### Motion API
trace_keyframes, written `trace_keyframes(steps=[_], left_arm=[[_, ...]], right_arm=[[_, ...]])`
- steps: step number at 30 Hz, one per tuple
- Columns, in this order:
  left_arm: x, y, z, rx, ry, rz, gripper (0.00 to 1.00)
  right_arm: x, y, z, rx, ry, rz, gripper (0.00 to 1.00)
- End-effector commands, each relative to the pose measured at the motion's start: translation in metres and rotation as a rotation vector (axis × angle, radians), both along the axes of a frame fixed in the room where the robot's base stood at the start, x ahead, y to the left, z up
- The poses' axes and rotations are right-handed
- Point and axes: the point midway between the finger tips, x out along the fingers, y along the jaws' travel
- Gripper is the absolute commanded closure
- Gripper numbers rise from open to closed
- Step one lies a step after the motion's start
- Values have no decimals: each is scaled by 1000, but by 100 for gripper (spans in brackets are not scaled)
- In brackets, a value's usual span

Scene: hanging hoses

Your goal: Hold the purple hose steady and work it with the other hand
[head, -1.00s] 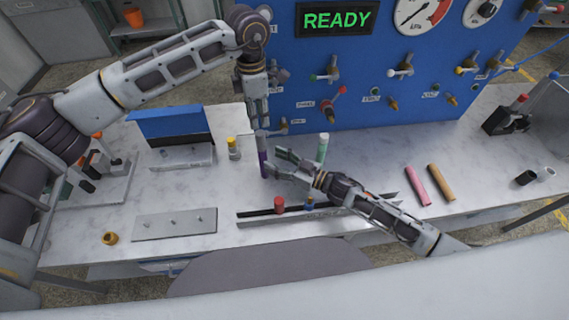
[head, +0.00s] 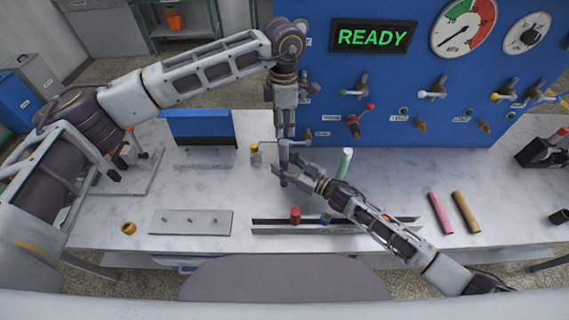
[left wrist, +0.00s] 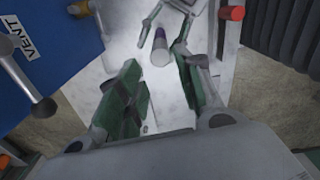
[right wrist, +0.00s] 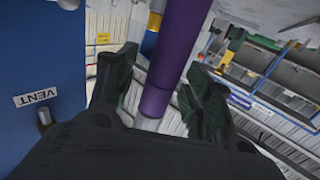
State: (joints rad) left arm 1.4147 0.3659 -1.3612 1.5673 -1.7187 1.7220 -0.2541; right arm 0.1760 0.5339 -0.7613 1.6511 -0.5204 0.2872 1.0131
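The purple hose (head: 283,168) hangs upright above the bench, with a grey end piece at its top. My left gripper (head: 286,134) is above it, pointing down. In the left wrist view, the left gripper (left wrist: 160,85) is open and empty, and the hose's grey end (left wrist: 160,52) lies just beyond its fingertips. My right gripper (head: 283,176) reaches the hose from the right. In the right wrist view, the hose (right wrist: 172,60) shows between the spread fingers of the right gripper (right wrist: 160,75), with gaps visible on both sides. The hose's lower end is unclear.
The blue panel (head: 440,125) with valves and gauges stands behind. A white-green hose (head: 345,164) is right of my right gripper. A rail (head: 270,229) with red and blue pieces lies in front. Pink (head: 439,212) and orange (head: 465,212) tubes lie to the right.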

Motion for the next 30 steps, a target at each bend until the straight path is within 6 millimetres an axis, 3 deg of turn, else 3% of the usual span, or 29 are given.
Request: trace_keyframes(steps=[1,12,15,30], left_arm=[[0,0,0,0,0,0,64],[0,0,0,0,0,0,62],[0,0,0,0,0,-5,49],[0,0,-2,0,1,-143,49]], right_arm=[[0,0,0,0,0,0,55],[0,0,0,0,0,0,100],[0,0,0,0,0,0,100],[0,0,0,0,0,0,100]])
